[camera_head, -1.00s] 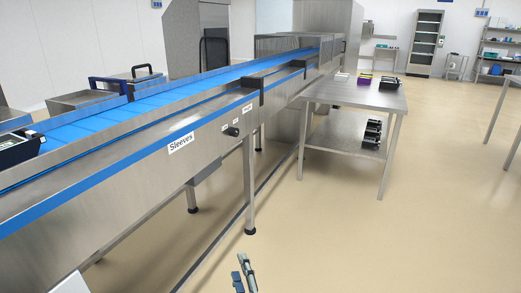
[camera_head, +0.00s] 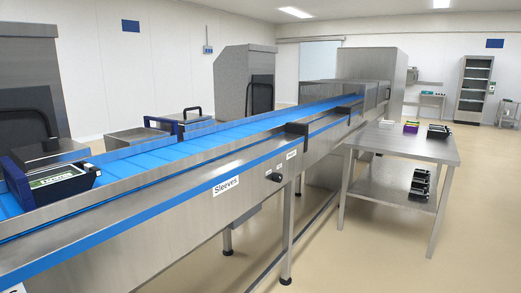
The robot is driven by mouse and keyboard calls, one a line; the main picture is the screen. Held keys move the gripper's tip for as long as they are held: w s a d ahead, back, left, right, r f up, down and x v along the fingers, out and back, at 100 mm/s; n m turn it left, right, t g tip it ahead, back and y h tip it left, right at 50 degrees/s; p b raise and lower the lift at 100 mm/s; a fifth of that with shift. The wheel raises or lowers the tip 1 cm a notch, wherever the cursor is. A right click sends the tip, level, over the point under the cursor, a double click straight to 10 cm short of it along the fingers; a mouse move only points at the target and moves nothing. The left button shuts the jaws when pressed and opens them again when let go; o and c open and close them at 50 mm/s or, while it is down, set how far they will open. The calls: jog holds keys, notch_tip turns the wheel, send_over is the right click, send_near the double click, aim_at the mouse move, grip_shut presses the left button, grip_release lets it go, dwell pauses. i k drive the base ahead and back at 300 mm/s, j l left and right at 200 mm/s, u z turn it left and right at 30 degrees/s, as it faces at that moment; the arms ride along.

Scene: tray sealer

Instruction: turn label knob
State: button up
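A black knob (camera_head: 275,177) sticks out from the front side of the steel conveyor (camera_head: 150,232), to the right of a white label reading "Sleeves" (camera_head: 226,186). A smaller white label (camera_head: 291,154) is just right of and above the knob. The print on the small labels is too small to read. I cannot tell from here which way the knob is turned. My gripper is not in this view now.
A steel table (camera_head: 400,145) with small coloured items and black trays stands right of the conveyor. A black tray with a label (camera_head: 58,185) sits on the blue belt at left. The floor (camera_head: 375,260) in front is clear.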

aim_at(51, 144)
jog(key=u, duration=1.4)
